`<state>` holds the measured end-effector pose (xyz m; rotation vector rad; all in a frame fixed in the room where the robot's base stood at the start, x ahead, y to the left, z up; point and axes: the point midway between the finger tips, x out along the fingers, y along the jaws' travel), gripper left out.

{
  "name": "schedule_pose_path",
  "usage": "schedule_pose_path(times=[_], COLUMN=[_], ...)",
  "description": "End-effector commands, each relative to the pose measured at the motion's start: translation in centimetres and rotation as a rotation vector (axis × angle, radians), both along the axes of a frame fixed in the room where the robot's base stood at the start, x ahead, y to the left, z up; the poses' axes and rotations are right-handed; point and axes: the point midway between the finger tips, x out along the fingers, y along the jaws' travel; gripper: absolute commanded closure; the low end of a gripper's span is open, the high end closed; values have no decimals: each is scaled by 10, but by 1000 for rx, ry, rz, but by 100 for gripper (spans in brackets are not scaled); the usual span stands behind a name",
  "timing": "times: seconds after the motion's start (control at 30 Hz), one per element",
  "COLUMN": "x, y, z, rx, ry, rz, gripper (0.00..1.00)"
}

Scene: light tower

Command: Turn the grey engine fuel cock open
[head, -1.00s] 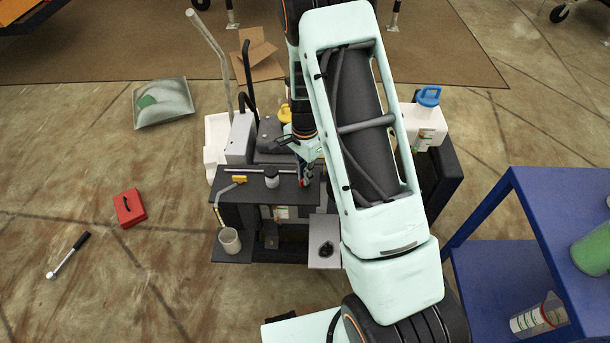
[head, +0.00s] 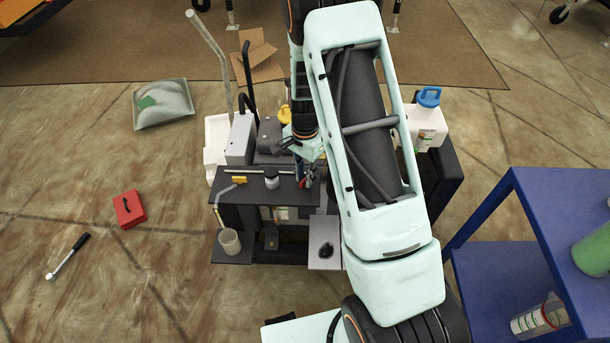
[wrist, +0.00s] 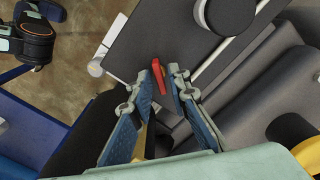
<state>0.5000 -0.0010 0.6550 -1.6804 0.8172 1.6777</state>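A small red lever (wrist: 158,77), which looks like the fuel cock handle, shows in the wrist view at the tips of my gripper (wrist: 166,78). The two blue-grey fingers stand a small gap apart, with the lever at the gap, close to the left fingertip. I cannot tell whether either finger touches it. The cock's body is not clearly visible. In the head view my gripper (head: 308,178) points down at the right end of the dark shelf (head: 245,202) on the machine, and my arm hides part of the machine.
On the shelf are a jar (head: 271,177), a yellow-handled fitting (head: 238,180) with a hose, and a thin metal rod (wrist: 232,58). A beaker (head: 229,241) stands below. A blue-capped jug (head: 427,125) and a blue table (head: 520,225) are on the right.

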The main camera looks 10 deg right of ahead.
Motion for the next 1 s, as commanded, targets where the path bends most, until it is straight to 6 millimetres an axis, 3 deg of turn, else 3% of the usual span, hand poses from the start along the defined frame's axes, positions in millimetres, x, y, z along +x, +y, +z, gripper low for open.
schedule_pose_path(times=[0.3,0.43,0.8,1.0], x=[0,0,1,0], y=[0,0,0,0], z=[0,9,81,110], rx=[-1,-1,0,0], ry=[1,-1,-5,-2], rz=[-1,-1,1,-1], gripper=[77,77,77,77])
